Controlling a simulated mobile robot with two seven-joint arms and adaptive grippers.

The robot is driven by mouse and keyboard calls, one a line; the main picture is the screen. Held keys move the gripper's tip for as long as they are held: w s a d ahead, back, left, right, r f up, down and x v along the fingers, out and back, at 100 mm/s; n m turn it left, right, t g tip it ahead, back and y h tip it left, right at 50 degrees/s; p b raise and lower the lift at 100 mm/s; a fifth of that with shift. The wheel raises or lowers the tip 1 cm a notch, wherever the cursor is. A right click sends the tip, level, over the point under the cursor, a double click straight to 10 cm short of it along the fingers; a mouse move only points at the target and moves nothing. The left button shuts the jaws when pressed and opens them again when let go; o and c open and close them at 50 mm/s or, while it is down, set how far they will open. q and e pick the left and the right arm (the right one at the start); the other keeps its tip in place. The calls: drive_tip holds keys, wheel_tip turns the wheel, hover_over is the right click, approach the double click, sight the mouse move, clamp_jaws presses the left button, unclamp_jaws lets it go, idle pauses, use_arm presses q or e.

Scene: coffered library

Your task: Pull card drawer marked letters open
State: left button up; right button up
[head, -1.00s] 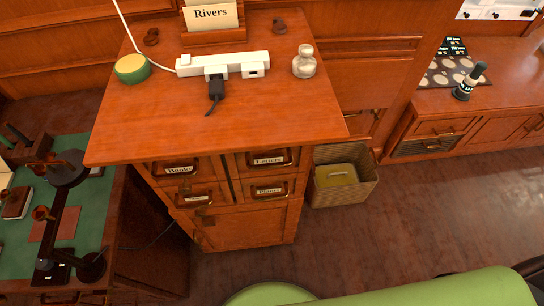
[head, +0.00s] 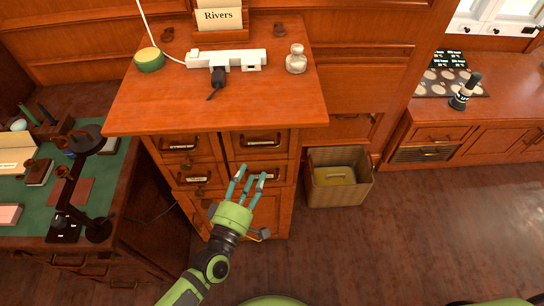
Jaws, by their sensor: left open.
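The card drawer marked letters (head: 262,142) is the upper right one of the cabinet's small drawers, with a dark label-holder pull; it looks closed. Its label is hard to read now but was legible in the earlier head view. My left gripper (head: 251,184) is open and empty, its teal fingers pointing up in front of the lower right drawer (head: 278,176), below the letters drawer. The fingers partly cover that lower drawer and its label. They do not appear to touch the letters pull. My right gripper is not in view.
The cabinet top (head: 200,108) overhangs the drawers and carries a power strip (head: 235,60), a green-and-yellow round tin (head: 149,59) and a glass bottle (head: 296,60). A wicker bin (head: 338,195) stands right of the cabinet, a desk (head: 117,165) to the left.

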sight(262, 148)
use_arm(q)
drive_tip(key=shift+n+t, duration=0.5)
drive_tip(key=shift+n, duration=0.4)
drive_tip(key=w+d+r, duration=0.1)
drive_tip(key=r, duration=0.1)
drive_tip(key=w+d+r+p, duration=0.1)
drive_tip(key=w, duration=0.1)
drive_tip(key=w+d+r, duration=0.1)
drive_tip(key=w+r, duration=0.1)
drive_tip(key=shift+r, duration=0.35)
drive_tip(key=shift+w+d+p, duration=0.25)
drive_tip(key=shift+w+p, duration=0.05)
drive_tip(key=shift+w, duration=0.1)
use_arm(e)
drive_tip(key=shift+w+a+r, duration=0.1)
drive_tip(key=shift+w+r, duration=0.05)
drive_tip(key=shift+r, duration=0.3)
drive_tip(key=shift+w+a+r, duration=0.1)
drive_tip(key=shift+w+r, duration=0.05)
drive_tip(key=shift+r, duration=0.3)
use_arm(q)
clamp_jaws()
